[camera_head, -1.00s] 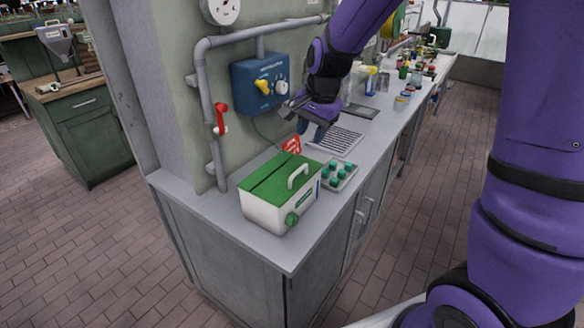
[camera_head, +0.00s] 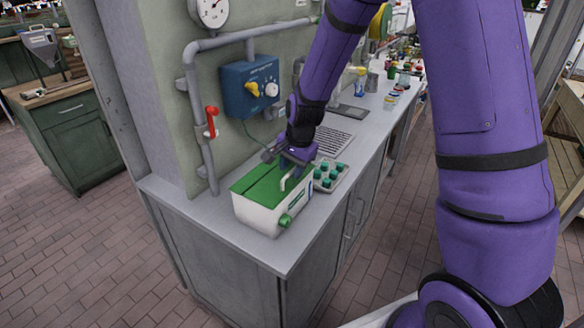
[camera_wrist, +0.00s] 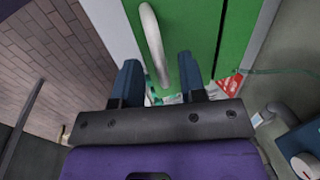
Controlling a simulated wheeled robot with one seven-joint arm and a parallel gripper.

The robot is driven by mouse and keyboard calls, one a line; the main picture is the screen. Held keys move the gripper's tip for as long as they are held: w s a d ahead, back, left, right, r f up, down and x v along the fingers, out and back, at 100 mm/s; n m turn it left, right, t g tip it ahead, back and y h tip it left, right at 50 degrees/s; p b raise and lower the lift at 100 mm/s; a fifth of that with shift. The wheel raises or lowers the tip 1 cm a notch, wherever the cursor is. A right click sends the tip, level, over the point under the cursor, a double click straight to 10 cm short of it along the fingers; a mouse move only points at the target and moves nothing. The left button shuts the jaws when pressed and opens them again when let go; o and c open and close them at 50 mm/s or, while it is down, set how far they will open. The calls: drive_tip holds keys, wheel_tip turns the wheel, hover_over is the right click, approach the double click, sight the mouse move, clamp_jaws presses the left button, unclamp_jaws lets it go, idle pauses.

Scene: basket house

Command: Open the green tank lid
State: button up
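The tank is a white box (camera_head: 256,216) with a green lid (camera_head: 262,187), standing at the near end of the grey counter. The lid lies flat on the box. A pale curved handle (camera_wrist: 151,38) rises from the lid and shows large in the wrist view. My gripper (camera_wrist: 159,78) is open, its two blue fingers apart. The handle's lower end appears between the fingertips in the wrist view; I cannot tell whether they touch it. In the head view my gripper (camera_head: 292,164) is over the lid's far edge and partly hides the handle.
A tray with green-topped jars (camera_head: 328,177) sits right beside the tank. A blue control box (camera_head: 250,88), grey pipes and a red lever (camera_head: 211,122) are on the wall behind. The counter's front edge is close on the right.

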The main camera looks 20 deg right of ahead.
drive_tip(key=shift+f, duration=0.1)
drive_tip(key=shift+c, duration=0.5)
clamp_jaws()
